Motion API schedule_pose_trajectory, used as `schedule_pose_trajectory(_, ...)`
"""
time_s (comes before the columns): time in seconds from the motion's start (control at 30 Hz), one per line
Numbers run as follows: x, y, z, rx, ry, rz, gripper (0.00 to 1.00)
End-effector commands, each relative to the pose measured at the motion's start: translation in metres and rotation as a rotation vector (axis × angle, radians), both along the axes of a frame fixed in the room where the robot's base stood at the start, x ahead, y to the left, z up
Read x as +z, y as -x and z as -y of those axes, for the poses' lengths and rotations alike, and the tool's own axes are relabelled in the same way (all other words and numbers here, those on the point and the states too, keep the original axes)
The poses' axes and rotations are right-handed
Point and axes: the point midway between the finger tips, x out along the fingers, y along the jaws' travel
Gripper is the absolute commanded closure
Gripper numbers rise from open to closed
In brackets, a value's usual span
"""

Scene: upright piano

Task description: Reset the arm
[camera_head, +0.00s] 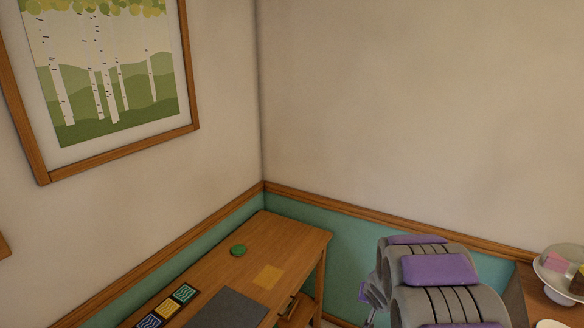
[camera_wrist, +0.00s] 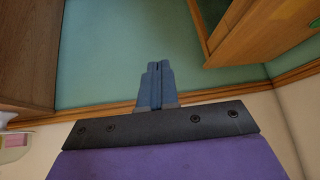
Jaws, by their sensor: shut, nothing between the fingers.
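My gripper (camera_wrist: 158,66) shows in the middle of the wrist view. Its two blue-grey fingers are together, with nothing between them. It points toward a teal wall panel (camera_wrist: 120,60) and does not visibly touch anything. In the head view, my grey and purple arm is at the lower right, and the fingertips cannot be made out clearly there.
In the head view, a wooden table (camera_head: 285,241) stands in the corner with a green round object (camera_head: 238,250), several cards and a grey mat (camera_head: 230,310). The wrist view shows wooden furniture (camera_wrist: 28,50) on both sides.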

Motion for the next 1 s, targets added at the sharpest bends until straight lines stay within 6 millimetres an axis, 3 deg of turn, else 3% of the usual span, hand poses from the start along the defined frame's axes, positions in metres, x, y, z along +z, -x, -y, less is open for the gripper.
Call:
schedule_pose_trajectory(0.03,0.018,0.011,0.003,-0.01,0.029,-0.015,1.0)
schedule_pose_trajectory(0.1,0.035,0.032,0.01,-0.025,0.065,-0.054,1.0)
schedule_pose_trajectory(0.4,0.095,0.138,0.014,-0.049,0.142,-0.255,1.0)
schedule_pose_trajectory(0.67,0.13,0.247,-0.017,0.004,0.123,-0.448,1.0)
schedule_pose_trajectory(1.0,0.153,0.391,-0.072,0.193,0.005,-0.687,1.0)
